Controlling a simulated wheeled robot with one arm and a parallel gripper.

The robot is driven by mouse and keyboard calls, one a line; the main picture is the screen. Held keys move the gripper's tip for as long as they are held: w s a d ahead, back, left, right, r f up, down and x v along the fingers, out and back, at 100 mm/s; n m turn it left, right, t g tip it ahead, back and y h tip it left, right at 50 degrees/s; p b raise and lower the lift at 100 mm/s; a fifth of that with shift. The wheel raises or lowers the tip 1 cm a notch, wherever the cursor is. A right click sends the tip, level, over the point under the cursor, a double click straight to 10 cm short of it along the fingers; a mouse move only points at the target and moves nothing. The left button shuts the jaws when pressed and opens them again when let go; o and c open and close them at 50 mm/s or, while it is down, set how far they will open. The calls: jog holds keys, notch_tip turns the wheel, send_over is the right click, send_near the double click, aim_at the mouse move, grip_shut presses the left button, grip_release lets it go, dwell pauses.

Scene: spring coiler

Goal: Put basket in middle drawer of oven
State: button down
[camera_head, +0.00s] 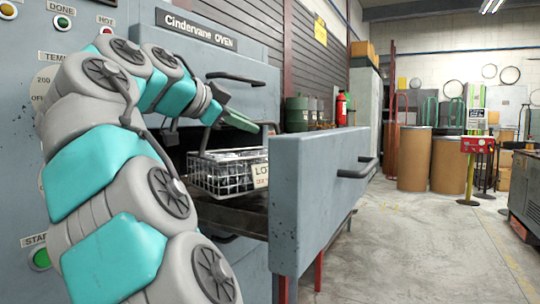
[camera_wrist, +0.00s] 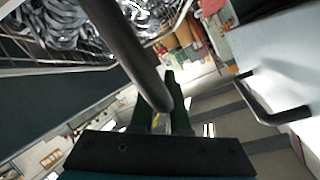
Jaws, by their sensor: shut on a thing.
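The basket (camera_head: 222,180) is a white wire basket with a paper label, filled with dark metallic items. In the head view it sits inside the outline of the open oven drawer (camera_head: 318,200), behind its grey front panel. I cannot tell whether it rests on the drawer floor. My gripper (camera_head: 245,122) is above the basket, shut on its handle. In the wrist view a dark bar, the basket's handle (camera_wrist: 128,45), passes between the fingers (camera_wrist: 156,98). The basket's wire rim and coils (camera_wrist: 62,22) show at upper left there. The drawer's far interior is hidden.
The oven (camera_head: 210,35) stands at left, with an upper handle (camera_head: 235,77) above the open drawer. The drawer front and its handle (camera_head: 355,170) jut into the aisle. Brown drums (camera_head: 448,164) and a red extinguisher (camera_head: 341,105) stand farther back.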

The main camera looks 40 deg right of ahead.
jog(key=w+d+f, duration=0.2)
jog(key=w+d, duration=0.1)
jog(key=d, duration=0.3)
jog(key=w+d+f+p, duration=0.1)
jog(key=w+d+f, duration=0.1)
jog(key=w+d, duration=0.2)
jog(key=shift+x, duration=1.1)
jog(key=shift+f, duration=0.15)
jog(key=c, duration=0.9)
grip_release()
notch_tip(320, 180, up, 4)
send_over(237, 153)
jog(key=shift+w+d, duration=0.2)
jog(key=shift+w, duration=0.05)
